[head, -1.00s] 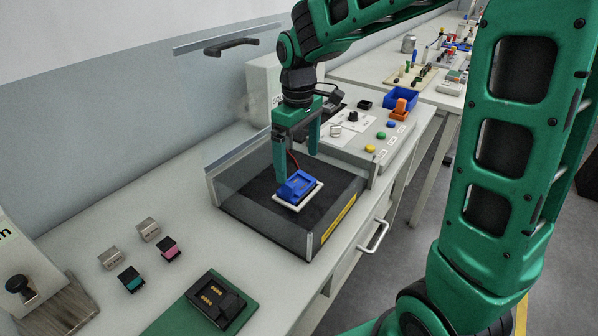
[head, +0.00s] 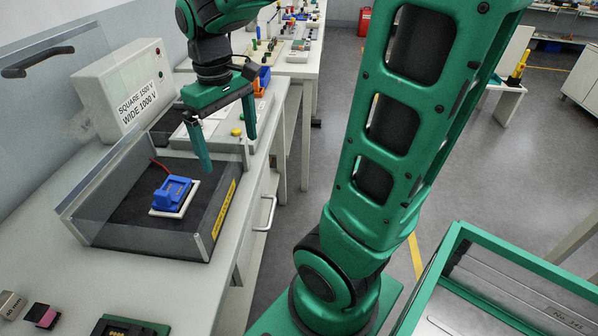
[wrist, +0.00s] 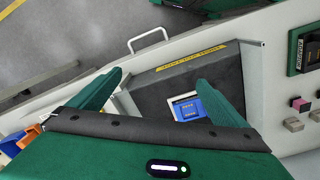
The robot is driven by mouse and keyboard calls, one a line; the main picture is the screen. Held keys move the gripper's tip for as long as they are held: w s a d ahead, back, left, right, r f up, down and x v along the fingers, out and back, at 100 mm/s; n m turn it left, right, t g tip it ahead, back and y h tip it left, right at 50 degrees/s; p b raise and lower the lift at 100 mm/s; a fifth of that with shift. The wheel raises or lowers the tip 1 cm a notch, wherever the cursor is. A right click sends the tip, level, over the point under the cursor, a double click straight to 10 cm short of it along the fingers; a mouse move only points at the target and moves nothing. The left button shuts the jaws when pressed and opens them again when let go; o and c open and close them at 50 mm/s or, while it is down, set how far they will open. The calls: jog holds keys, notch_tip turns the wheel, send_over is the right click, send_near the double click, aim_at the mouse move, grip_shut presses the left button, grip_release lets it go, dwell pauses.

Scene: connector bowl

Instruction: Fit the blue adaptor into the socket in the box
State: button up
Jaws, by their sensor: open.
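The blue adaptor (head: 173,191) sits on the white-rimmed socket (head: 160,212) on the dark floor of the clear-walled box (head: 112,200). I cannot tell whether it is fully seated. A red wire shows behind it. My gripper (head: 228,154) is open and empty, above the box's right part, up and to the right of the adaptor and apart from it. In the wrist view the adaptor (wrist: 187,109) shows beside one finger, which partly hides it, with the spread fingertips of my gripper (wrist: 160,78) pointing over the box.
A grey instrument (head: 125,85) labelled "SQUARE 1500 V, WIDE 1000 V" stands behind the box. A button panel (head: 222,130) lies beyond the box. Small blocks (head: 42,315) and a green-based black holder (head: 130,327) lie at front left. A green-framed tray (head: 450,255) stands at right.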

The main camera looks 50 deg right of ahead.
jog(key=s+d+f+m, duration=0.2)
jog(key=s+d+m, duration=0.1)
jog(key=s, duration=0.5)
jog(key=s+d+f+m, duration=0.2)
jog(key=s+d+m, duration=0.1)
jog(key=s, duration=0.5)
jog(key=shift+d+f+m+y, duration=0.25)
jog(key=shift+d+m+y, duration=0.05)
jog(key=shift+m, duration=0.3)
jog(key=shift+s, duration=0.1)
jog(key=shift+w+f, duration=0.25)
jog(key=shift+w, duration=0.3)
